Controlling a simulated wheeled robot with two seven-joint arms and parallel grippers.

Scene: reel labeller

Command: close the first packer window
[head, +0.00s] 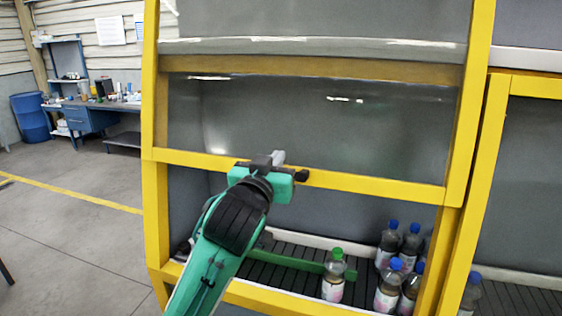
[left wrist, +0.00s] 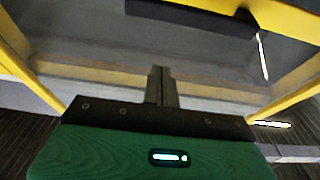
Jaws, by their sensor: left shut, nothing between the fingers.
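The packer window (head: 320,120) is a clear pane in a yellow frame. Its yellow lower bar (head: 380,187) is raised, with an open gap below it onto the conveyor. My left gripper (head: 278,157) is at this bar, left of its middle, with its fingers shut and nothing seen between them. A dark knob (head: 301,175) shows just right of the gripper; the gripper hides part of the bar there, and I cannot tell whether they touch. In the left wrist view the shut fingers (left wrist: 161,86) point towards the glass and yellow framing. My right gripper is not in view.
Below the gap, a green-capped bottle (head: 333,276) and several blue-capped bottles (head: 388,287) stand on a dark slatted conveyor (head: 285,277). A yellow post (head: 478,150) separates a second bay at right. Open floor (head: 65,235) lies left, with a blue desk (head: 85,118) behind.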

